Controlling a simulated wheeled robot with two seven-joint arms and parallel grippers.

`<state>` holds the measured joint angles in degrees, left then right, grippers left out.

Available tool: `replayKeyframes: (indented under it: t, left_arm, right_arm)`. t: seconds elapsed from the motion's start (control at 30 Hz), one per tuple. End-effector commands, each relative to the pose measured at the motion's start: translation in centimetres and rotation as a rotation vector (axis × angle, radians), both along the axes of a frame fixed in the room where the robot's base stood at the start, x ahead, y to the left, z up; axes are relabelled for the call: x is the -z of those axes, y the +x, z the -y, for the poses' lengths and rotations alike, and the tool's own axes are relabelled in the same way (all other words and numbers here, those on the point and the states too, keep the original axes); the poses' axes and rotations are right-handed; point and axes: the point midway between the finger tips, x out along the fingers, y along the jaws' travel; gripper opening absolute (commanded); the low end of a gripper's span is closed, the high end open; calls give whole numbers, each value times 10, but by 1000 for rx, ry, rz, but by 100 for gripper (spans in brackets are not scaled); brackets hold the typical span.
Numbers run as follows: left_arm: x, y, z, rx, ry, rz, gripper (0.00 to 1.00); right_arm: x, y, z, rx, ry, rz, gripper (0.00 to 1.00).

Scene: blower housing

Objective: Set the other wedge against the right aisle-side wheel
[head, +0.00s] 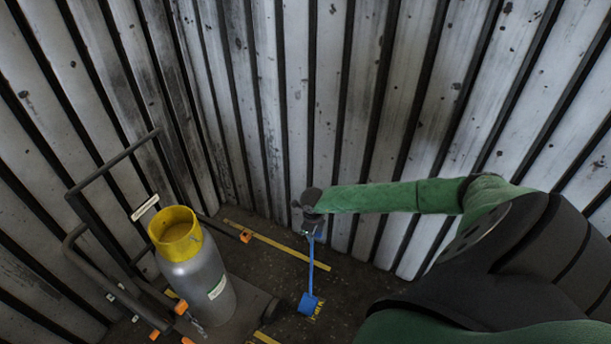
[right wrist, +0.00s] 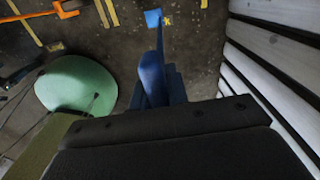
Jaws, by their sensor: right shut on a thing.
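A blue wedge (head: 309,303) hangs at the lower end of a thin blue rod (head: 311,262), low over the dark floor or touching it; I cannot tell which. My right gripper (head: 309,230) is shut on the upper end of this rod. In the right wrist view, the blue handle (right wrist: 152,75) runs away from my gripper, with the small blue wedge head (right wrist: 153,18) beyond it. A grey cylinder with a yellow collar (head: 176,232) stands on a dark trolley (head: 92,262) left of the wedge. I cannot make out its wheels clearly. My left gripper is out of view.
Ribbed metal walls (head: 330,110) close off the back and sides. A yellow floor line (head: 285,247) runs behind the wedge, and yellow marking (head: 318,307) lies beside it. An orange fitting (head: 246,236) sits near the trolley. Some dark floor is bare right of the wedge.

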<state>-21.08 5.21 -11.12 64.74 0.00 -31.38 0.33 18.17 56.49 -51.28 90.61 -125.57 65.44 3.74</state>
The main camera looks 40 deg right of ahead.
Motion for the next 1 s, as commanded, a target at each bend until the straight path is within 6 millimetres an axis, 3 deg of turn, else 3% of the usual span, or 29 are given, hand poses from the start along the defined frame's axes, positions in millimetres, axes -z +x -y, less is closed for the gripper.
replayKeyframes:
  t: [0.27, 1.0]
  left_arm:
    - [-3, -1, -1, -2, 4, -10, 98]
    - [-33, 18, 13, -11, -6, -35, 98]
  right_arm:
    - [1, 0, 5, 50, 1, 3, 0]
    - [12, 50, -16, 47, 2, 4, 0]
